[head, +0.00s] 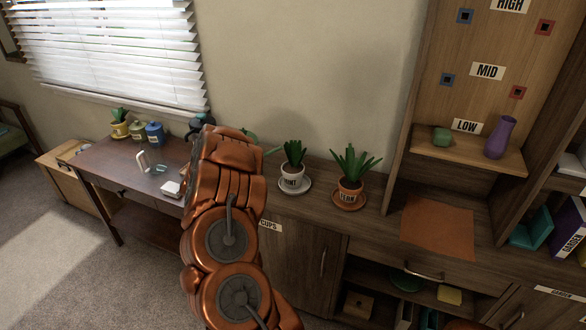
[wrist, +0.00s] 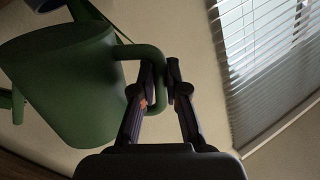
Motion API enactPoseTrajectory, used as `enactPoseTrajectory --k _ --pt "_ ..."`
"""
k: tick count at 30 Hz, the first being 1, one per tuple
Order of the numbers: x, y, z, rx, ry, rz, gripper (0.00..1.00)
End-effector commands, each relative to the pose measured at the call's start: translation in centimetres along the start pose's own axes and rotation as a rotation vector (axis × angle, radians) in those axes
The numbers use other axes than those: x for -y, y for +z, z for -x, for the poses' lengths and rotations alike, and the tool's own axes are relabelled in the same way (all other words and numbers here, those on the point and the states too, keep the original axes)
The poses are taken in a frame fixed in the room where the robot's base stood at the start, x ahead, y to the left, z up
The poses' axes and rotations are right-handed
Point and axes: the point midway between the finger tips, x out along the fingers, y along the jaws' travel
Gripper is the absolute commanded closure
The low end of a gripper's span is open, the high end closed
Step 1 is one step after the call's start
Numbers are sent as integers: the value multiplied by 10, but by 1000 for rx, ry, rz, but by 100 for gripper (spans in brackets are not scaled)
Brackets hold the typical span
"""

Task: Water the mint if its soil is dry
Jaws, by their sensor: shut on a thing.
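In the wrist view my gripper (wrist: 160,72) is shut on the handle of a green watering can (wrist: 65,85). In the head view my arm hides the gripper and most of the can; a bit of green, probably the can (head: 271,151), shows just right of the arm. The mint stands in a white pot (head: 291,183) labelled MINT, on a pale saucer (head: 303,190), right of my arm. Its leaves are green and upright. I cannot make out whether its soil is dry.
An orange mat (head: 438,228) lies farther right, below a shelf with a purple vase (head: 499,138). At left, a desk (head: 120,165) holds a yellow-potted plant (head: 120,129) and canisters (head: 154,134).

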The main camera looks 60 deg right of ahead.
Motion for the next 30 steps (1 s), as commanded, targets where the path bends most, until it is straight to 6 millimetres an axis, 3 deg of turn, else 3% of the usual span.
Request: enactPoseTrajectory --k 30 --pt "-4 -11 0 -3 -4 -61 100"
